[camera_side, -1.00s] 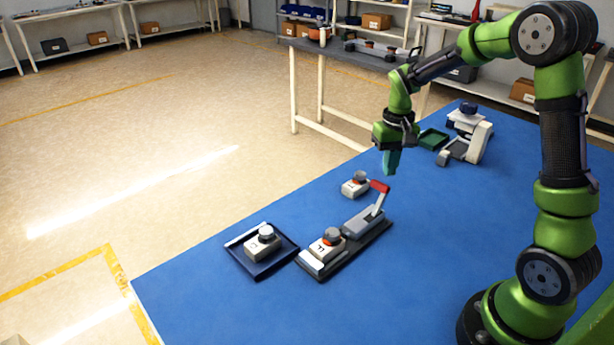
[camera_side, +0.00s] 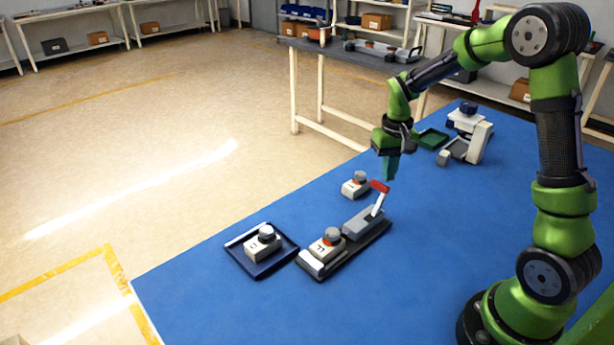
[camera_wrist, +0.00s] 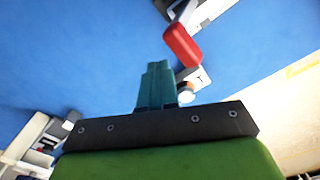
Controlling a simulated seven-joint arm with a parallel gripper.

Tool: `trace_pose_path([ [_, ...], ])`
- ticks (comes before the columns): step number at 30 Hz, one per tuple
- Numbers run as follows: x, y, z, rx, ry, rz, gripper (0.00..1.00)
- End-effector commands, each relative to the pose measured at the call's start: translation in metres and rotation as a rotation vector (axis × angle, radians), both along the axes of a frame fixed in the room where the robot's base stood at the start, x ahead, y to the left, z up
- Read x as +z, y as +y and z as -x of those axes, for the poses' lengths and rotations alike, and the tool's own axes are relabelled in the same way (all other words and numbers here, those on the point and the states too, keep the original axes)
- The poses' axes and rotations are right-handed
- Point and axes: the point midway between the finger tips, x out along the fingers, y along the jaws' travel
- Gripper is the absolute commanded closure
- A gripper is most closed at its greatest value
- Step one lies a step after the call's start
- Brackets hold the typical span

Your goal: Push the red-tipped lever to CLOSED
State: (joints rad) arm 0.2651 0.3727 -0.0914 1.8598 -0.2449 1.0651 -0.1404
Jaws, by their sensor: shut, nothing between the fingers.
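The lever (camera_side: 378,202) has a grey-white arm and a red tip (camera_side: 379,187). It stands up, tilted slightly, at the far end of a dark base plate (camera_side: 372,240) that also carries a white block with a grey knob (camera_side: 328,243). My gripper (camera_side: 390,178) is shut and empty, pointing down just behind and slightly above the red tip; in the side view the fingertips look very near it. In the wrist view the red tip (camera_wrist: 182,46) lies beyond and right of my teal fingers (camera_wrist: 157,75), with a gap in the picture. I cannot tell whether they touch.
A loose knobbed block (camera_side: 355,185) stands left of the lever. A dark tray (camera_side: 262,268) holding a similar block lies at the front left. A green tray (camera_side: 432,139) and a white-grey device (camera_side: 468,140) stand behind. The blue table right of the lever is clear.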

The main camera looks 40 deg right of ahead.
Motion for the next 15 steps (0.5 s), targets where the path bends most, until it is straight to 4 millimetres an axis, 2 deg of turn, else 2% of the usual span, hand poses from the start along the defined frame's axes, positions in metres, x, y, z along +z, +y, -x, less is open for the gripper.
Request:
trace_pose_path([
  [15, -0.024, 0.0, 0.0, -0.002, 0.002, -0.001, 1.0],
])
